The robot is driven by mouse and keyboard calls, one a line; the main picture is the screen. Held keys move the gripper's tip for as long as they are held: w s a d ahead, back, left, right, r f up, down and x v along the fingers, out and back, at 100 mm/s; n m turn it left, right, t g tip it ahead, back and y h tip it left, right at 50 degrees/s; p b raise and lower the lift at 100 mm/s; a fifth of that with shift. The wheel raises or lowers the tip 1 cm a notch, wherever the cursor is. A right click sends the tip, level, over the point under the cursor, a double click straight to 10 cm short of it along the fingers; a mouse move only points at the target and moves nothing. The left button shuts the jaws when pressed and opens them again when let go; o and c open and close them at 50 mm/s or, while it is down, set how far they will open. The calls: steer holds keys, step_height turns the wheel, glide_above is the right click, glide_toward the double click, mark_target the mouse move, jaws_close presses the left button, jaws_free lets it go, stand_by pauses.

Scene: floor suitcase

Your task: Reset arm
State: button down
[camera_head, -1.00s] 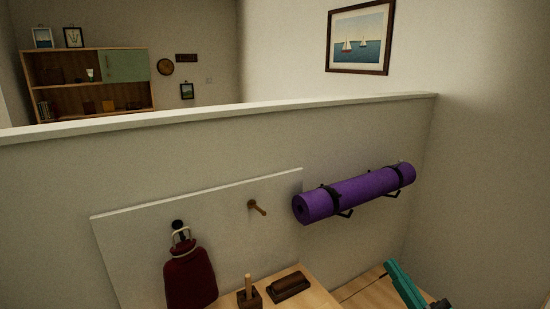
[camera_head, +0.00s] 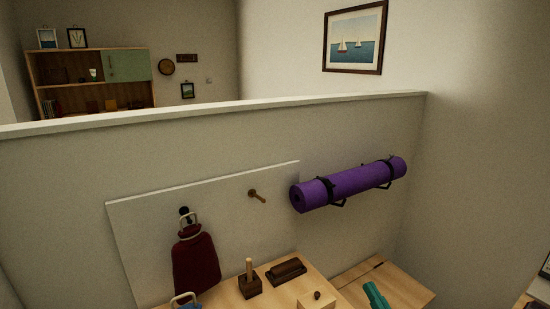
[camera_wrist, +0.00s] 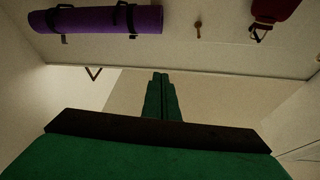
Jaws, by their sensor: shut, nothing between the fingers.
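My gripper (camera_wrist: 160,76) shows in the wrist view with its two green fingers together and nothing between them. It points toward a pale surface and appears clear of the wall items. In the head view only a small teal piece, apparently part of my arm or gripper (camera_head: 376,296), shows at the bottom edge, over the right-hand wooden surface. The rest of the arm is out of view there.
A dark red bag (camera_head: 196,262) hangs on the white board, beside a wooden peg (camera_head: 257,196). A purple rolled mat (camera_head: 350,184) sits in wall brackets. Below are a dark block with an upright stick (camera_head: 250,281), a dark brown block (camera_head: 286,271) and a knobbed wooden box (camera_head: 317,300).

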steer(key=s+a+f+m+g+h, duration=0.1)
steer(key=s+a+f+m+h, duration=0.15)
steer(key=f, duration=0.55)
steer(key=s+a+f+m+g+h, duration=0.1)
steer(key=s+a+f+g+h, duration=0.1)
steer(key=a+f, duration=0.35)
steer(key=s+a+f+m+g+h, duration=0.1)
steer(key=s+a+f+m+h, duration=0.15)
steer(key=f, duration=0.75)
steer(key=s+a+f+g+h, duration=0.1)
steer(key=s+a+f, duration=0.2)
steer(key=s, duration=0.4)
steer(key=s+a+f+g+h, duration=0.1)
steer(key=s+a+f, duration=0.1)
steer(key=s+f, duration=0.3)
steer(key=s+a+r+n, duration=0.1)
steer(key=s+a+r, duration=0.2)
steer(key=s, duration=0.4)
steer(key=s+a+r+n, duration=0.1)
steer(key=s+a+r, duration=0.2)
steer(key=s+r, duration=0.2)
steer(key=s+a+r+n, duration=0.1)
steer(key=s+a+r, duration=0.2)
steer(key=s, duration=0.6)
steer(key=shift+s+a+r+n+t+y, duration=0.15)
steer(key=shift+s+r+n+t+y, duration=0.2)
steer(key=shift+r, duration=0.25)
steer(key=shift+s, duration=0.1)
